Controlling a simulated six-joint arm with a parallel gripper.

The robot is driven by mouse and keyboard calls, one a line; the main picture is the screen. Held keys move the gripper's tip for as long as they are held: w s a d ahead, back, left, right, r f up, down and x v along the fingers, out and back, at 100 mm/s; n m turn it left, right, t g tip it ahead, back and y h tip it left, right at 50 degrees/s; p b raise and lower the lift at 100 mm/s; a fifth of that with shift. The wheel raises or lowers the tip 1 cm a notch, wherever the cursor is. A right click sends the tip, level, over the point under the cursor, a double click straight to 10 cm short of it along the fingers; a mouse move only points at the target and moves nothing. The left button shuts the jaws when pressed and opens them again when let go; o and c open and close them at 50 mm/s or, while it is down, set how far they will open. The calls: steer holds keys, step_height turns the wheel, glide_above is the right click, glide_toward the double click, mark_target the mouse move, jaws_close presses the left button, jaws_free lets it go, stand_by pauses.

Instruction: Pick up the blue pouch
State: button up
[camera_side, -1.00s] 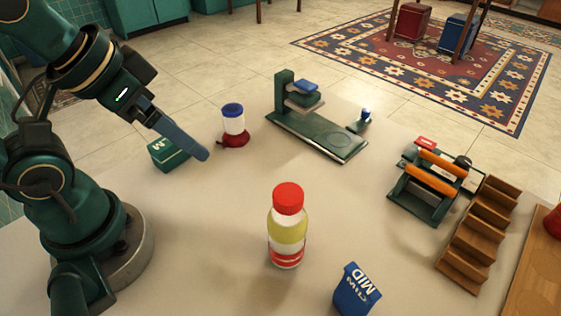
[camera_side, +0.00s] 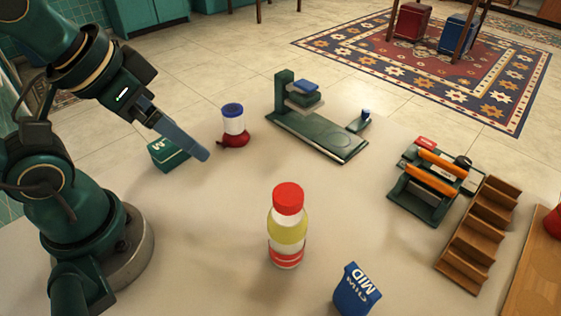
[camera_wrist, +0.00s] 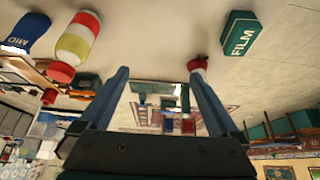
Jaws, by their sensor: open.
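The blue pouch (camera_side: 356,290) with white "MID" lettering stands on the table at the front, right of the bottle, in the side view. In the wrist view, which looks upside down, the pouch (camera_wrist: 27,33) is at the upper left. My gripper (camera_side: 205,155) is at the left, above the table and well apart from the pouch. In the wrist view the two fingers of my gripper (camera_wrist: 163,80) are spread with nothing held between them.
A red-capped bottle (camera_side: 286,228) stands mid-table, left of the pouch. A green box (camera_side: 168,153) and a blue-lidded jar (camera_side: 233,120) are near my gripper. A green stand (camera_side: 318,133), an orange-barred device (camera_side: 428,185) and a wooden stepped rack (camera_side: 480,235) lie farther right. The table's middle is clear.

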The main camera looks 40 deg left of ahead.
steer(key=w+d+r+g+h, duration=0.1)
steer(key=w+d+r+g, duration=0.15)
steer(key=w+d, duration=0.25)
steer(key=m+g, duration=0.2)
glide_above(363, 279)
steer(key=w+a, duration=0.3)
steer(key=a, duration=0.1)
step_height(363, 279, down, 5)
steer(key=shift+m+g+y, duration=0.3)
steer(key=shift+g, duration=0.15)
steer(key=s+d+f, duration=0.1)
steer(key=d, duration=0.1)
steer(key=s+d+f, duration=0.1)
steer(key=f, duration=0.1)
steer(key=shift+s+d+f, duration=0.15)
steer(key=shift+d+f, duration=0.05)
steer(key=shift+d, duration=0.2)
steer(key=f, duration=0.3)
steer(key=shift+s+d, duration=0.1)
steer(key=shift+s, duration=0.25)
steer(key=shift+f, duration=2.9)
steer(key=c, duration=1.5)
